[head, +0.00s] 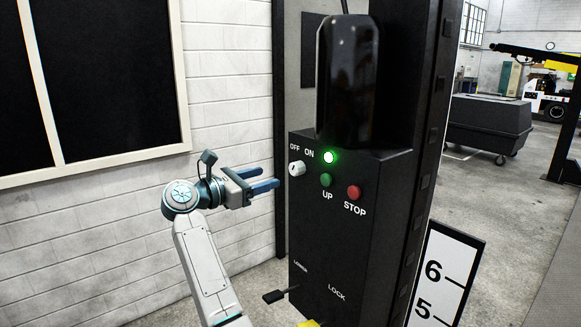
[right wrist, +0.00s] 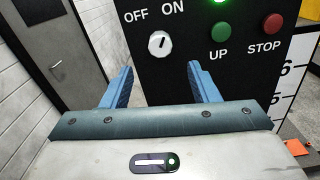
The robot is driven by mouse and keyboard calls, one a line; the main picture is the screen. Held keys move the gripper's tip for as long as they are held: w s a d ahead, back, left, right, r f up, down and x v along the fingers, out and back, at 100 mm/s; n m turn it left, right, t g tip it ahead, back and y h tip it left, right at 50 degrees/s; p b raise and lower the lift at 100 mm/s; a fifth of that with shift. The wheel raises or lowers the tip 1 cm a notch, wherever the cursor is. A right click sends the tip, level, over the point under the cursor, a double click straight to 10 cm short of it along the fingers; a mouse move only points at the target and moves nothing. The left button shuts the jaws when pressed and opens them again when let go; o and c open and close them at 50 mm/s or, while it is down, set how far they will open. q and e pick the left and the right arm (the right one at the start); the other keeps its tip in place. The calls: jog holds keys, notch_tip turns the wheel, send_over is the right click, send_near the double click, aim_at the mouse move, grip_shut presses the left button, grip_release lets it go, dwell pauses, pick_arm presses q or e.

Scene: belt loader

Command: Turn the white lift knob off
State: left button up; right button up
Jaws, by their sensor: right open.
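The white lift knob (head: 297,168) sits on the front of a black control box (head: 335,240), below the OFF and ON labels. In the right wrist view the knob (right wrist: 159,43) has a dark pointer mark tilted up and to the right, toward ON. A green lamp (head: 329,157) beside ON is lit. My right gripper (head: 277,184) is open and empty, just left of the knob in the head view and apart from it. In the right wrist view the blue fingers (right wrist: 160,84) stand either side below the knob. My left gripper is not in view.
A green UP button (head: 326,180) and a red STOP button (head: 354,192) sit right of the knob. A black lever (head: 275,296) sticks out below, near LOWER and LOCK labels. A white brick wall (head: 100,190) stands at left. Open floor and a dark cart (head: 489,125) lie at right.

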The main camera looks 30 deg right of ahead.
aim_at(292, 170)
jog(key=d+p, duration=0.1)
jog(key=d, duration=0.2)
jog(key=d+p, duration=0.1)
jog(key=d, duration=0.2)
jog(key=d+p, duration=0.2)
jog(key=shift+w+d+r, duration=0.15)
jog(key=shift+w+d, duration=0.15)
jog(key=shift+d, duration=0.1)
jog(key=shift+w+d, duration=0.1)
jog(key=shift+d, duration=0.2)
jog(key=shift+c, duration=0.4)
jog(key=c, duration=0.9)
